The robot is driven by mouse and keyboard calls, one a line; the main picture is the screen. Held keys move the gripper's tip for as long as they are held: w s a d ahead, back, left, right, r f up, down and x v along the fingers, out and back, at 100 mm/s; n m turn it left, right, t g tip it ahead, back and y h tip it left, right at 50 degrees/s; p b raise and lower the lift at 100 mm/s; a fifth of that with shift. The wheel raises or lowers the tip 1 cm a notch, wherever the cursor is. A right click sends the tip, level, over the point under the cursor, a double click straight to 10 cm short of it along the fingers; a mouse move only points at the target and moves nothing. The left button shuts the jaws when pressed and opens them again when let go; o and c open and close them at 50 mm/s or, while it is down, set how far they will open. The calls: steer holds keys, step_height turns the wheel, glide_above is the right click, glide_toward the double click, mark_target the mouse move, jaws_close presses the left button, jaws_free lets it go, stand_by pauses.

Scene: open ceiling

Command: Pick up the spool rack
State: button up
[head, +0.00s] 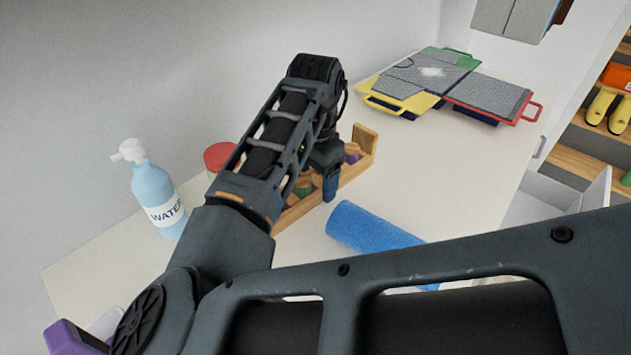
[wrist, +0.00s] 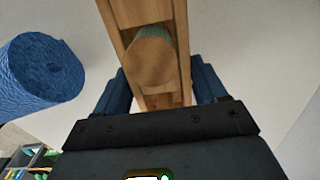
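The spool rack (head: 364,140) is a long light-wood rack with raised ends and coloured spools, lying on the white table. In the head view my arm hides its middle. In the wrist view the rack (wrist: 113,14) runs up the picture, with a round wooden spool end (wrist: 152,62) in it. My gripper (head: 330,190) is down at the rack, one blue finger showing on its near side. In the wrist view my gripper (wrist: 160,88) has a blue finger on each side of the rack, very close to it. I cannot tell whether they press on it.
A blue foam roller (head: 372,231) lies right of the rack; it also shows in the wrist view (wrist: 38,77). A water spray bottle (head: 155,195) and a red-lidded container (head: 217,156) stand to the left. Coloured clipboard-like cases (head: 430,78) lie at the back.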

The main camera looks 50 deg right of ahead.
mark_target(317, 180)
steer(key=c, duration=0.8)
steer(key=shift+o, duration=0.2)
steer(key=shift+r, duration=0.1)
steer(key=shift+s+r, duration=0.15)
steer(key=shift+r, duration=0.05)
step_height(317, 180, up, 11)
steer(key=s+p, duration=0.2)
steer(key=s, duration=1.7)
steer(key=shift+s+p, duration=0.3)
steer(key=shift+p, duration=0.1)
